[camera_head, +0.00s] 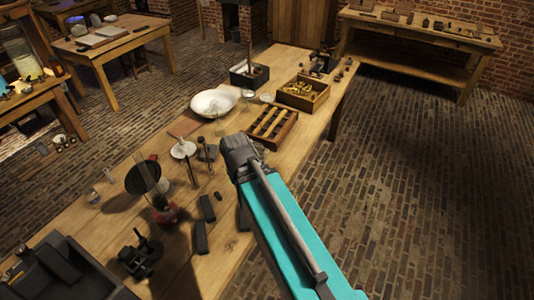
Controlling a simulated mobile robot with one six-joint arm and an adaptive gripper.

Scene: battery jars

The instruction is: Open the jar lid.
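My arm reaches in from the lower right over the long wooden table, with my gripper (238,150) at its end above the table's middle. The fingertips are too small and dark to tell whether they are open or shut, and I see nothing clearly held. A dark red, jar-like vessel (166,213) stands on the table to the lower left of my gripper, apart from it. A dark round disc (142,178) is just behind that vessel; I cannot tell whether it is a lid. A small clear glass vessel (93,196) is near the left edge. No lidded jar is clearly identifiable.
A white bowl (214,102), a compartmented wooden tray (272,128) and a wooden box of brass parts (303,93) lie beyond my gripper. Dark blocks (201,237) and a black device (140,256) are nearer. A black tray (62,270) fills the near left corner. The brick floor at right is clear.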

